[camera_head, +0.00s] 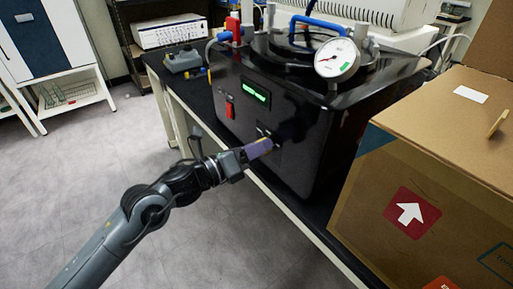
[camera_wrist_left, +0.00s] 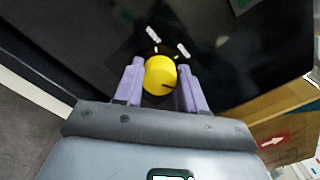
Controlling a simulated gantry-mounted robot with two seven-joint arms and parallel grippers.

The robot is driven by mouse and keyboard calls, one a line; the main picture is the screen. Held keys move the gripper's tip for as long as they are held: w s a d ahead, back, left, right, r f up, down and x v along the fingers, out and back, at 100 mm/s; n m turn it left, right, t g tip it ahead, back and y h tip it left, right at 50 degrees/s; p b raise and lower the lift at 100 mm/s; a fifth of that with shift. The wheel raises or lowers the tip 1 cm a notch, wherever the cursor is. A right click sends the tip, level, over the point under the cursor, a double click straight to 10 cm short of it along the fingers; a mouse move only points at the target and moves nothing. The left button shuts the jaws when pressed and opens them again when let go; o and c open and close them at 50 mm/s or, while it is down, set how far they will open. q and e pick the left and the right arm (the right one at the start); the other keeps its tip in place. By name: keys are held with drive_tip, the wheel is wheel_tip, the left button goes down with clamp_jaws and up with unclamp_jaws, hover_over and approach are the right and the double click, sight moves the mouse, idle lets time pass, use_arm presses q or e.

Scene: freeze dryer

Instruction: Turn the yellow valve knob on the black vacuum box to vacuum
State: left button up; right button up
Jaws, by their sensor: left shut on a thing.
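The black vacuum box (camera_head: 303,138) stands on a bench, with a green display, a red switch and a round gauge (camera_head: 337,58). The yellow valve knob (camera_wrist_left: 160,75) is on its front face in the left wrist view. A dark pointer mark on the knob points to the right and slightly down in that picture. White labels (camera_wrist_left: 183,50) sit just beyond it. My left gripper (camera_head: 264,147) is at the front face, its purple fingers on both sides of the knob and shut on it. In the head view the gripper hides the knob. My right gripper is not in view.
A large cardboard box (camera_head: 440,160) stands close on the right of the vacuum box. A small grey device (camera_head: 183,61) lies on the bench at left. Blue hoses run over the vacuum box's top. The floor (camera_head: 95,160) at left is clear.

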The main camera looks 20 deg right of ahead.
use_arm(q)
drive_tip(key=o, duration=1.1)
drive_tip(key=shift+c, duration=0.2)
drive_tip(key=p+v, duration=0.3)
drive_tip(key=v, duration=0.8)
drive_tip(key=shift+p, duration=0.35)
drive_tip(key=shift+d, duration=0.1)
